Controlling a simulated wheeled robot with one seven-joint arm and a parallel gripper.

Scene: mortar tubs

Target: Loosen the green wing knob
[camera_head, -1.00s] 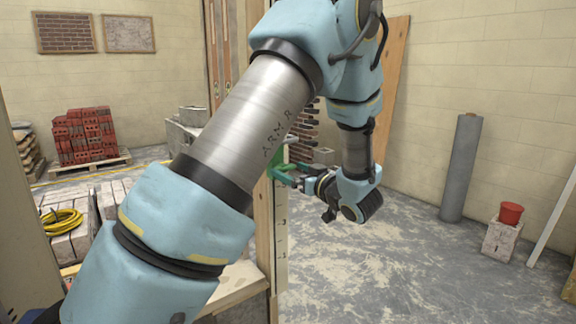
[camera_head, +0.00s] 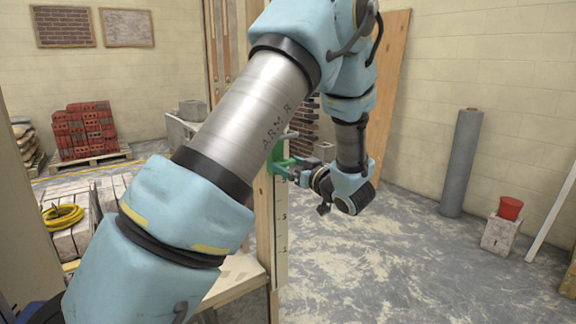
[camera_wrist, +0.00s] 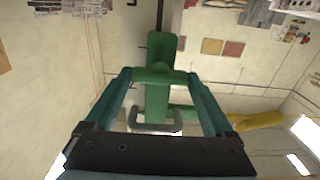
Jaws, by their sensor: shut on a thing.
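The green wing knob (camera_wrist: 158,77) shows as a crosswise green piece between my fingertips in the wrist view. It sits on a green clamp-like fitting (camera_wrist: 157,112) with a grey bent handle (camera_wrist: 156,128). My gripper (camera_wrist: 160,72) has one teal finger on each side of the knob and is shut on it. In the head view the green fitting (camera_head: 279,160) is at the wooden post, partly behind my arm. My gripper (camera_head: 297,167) reaches it from the right. The knob itself is too small to make out there.
The upright wooden post (camera_head: 264,215) carries a marked pale strip (camera_head: 281,235). Red bricks (camera_head: 84,132) lie on a pallet at the left. The floor right of the post is clear.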

